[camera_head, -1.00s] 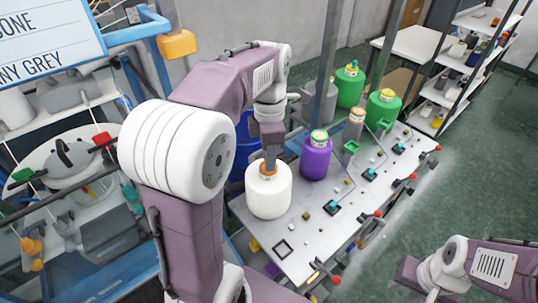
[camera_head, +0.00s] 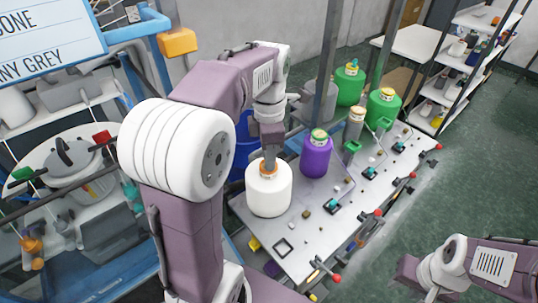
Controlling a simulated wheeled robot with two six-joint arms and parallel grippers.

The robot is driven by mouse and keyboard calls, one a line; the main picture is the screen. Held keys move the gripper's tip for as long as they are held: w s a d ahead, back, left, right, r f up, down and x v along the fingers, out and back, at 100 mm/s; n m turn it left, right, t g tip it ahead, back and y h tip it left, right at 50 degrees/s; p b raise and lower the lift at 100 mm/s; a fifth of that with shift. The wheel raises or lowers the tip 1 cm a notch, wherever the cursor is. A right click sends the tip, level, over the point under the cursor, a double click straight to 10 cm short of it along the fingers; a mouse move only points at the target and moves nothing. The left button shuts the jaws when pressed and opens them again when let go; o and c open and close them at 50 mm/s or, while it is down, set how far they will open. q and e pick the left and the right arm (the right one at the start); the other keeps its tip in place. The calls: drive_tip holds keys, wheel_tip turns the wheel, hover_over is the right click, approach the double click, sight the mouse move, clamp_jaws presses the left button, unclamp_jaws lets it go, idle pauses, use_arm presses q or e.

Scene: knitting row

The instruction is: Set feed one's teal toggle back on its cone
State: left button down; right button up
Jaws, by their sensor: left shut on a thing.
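A white cone (camera_head: 268,195) with an orange collar (camera_head: 268,171) stands upright at the near end of the pale table. My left gripper (camera_head: 269,163) points down right over its top, with its fingertips at the collar. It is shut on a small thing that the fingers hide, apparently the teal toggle. The square pad (camera_head: 283,248) in front of the white cone is bare, while the other pads along the table hold teal pieces, such as this one (camera_head: 331,205). My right gripper (camera_head: 407,268) is low at the right, away from the table; its jaws are not clear.
A purple cone (camera_head: 316,160) stands close behind the white one. Green cones (camera_head: 383,108) and a grey-tan one (camera_head: 355,125) stand further back. Dark posts (camera_head: 326,70) rise behind the cones. Red-knobbed levers (camera_head: 336,278) line the table's front edge. The green floor (camera_head: 465,180) at right is clear.

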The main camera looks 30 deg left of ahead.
use_arm(q)
drive_tip(key=shift+s+f, duration=0.1)
drive_tip(key=shift+f, duration=0.05)
drive_tip(key=c, duration=1.1)
unclamp_jaws()
drive_tip(key=shift+c, duration=0.2)
drive_tip(key=shift+r, duration=0.2)
wheel_tip(320, 180, up, 9)
drive_tip(key=shift+f+p, duration=0.15)
drive_tip(key=shift+p, duration=0.2)
